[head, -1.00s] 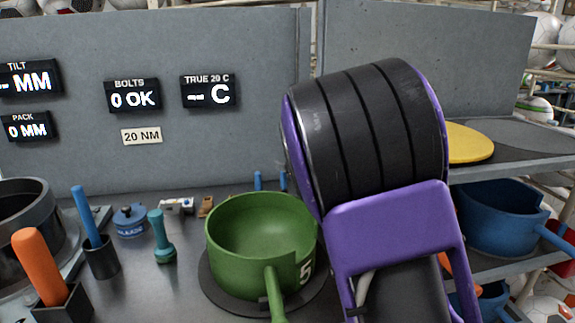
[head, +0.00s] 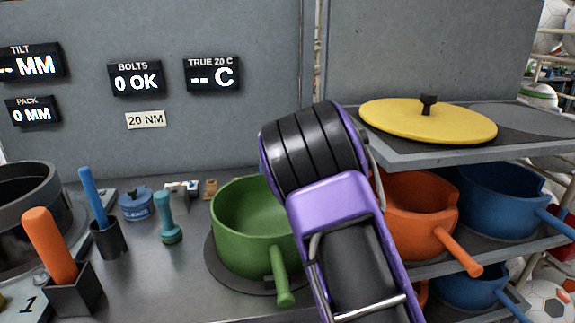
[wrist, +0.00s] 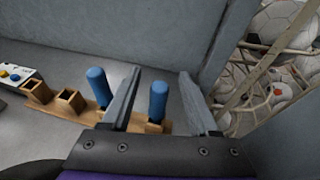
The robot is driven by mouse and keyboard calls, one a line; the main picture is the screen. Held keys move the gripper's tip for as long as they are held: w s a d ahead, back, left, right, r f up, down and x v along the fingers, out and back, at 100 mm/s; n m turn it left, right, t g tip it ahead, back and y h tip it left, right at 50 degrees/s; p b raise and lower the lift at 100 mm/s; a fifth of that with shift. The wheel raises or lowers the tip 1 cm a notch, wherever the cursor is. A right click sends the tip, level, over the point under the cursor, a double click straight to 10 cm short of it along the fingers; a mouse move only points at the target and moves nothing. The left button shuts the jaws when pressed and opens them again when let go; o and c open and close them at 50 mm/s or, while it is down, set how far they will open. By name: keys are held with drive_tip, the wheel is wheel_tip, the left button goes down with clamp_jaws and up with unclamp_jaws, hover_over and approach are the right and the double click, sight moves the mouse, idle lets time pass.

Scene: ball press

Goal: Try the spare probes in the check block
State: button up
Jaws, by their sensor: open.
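In the wrist view two blue probes stand upright in a wooden rack (wrist: 52,104). The left probe (wrist: 98,85) is outside my left finger. The right probe (wrist: 158,102) shows between the fingers; I cannot tell if it is within their reach. My gripper (wrist: 160,74) is open and empty. Two square sockets on the rack's left are empty. A pale block (wrist: 22,76) with blue and yellow round tops lies left of the rack; I cannot tell whether it is the check block. In the head view my arm hides the gripper and probes; the rack's end (head: 210,188) shows.
A green pot (head: 245,225) stands in front of the rack, close to my arm. A shelf at right holds a yellow lid (head: 428,120) with orange (head: 415,212) and blue (head: 500,200) pots below. A grey panel (head: 240,130) stands behind the bench.

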drive_tip(key=shift+x, duration=1.2)
drive_tip(key=shift+r, duration=0.1)
clamp_jaws()
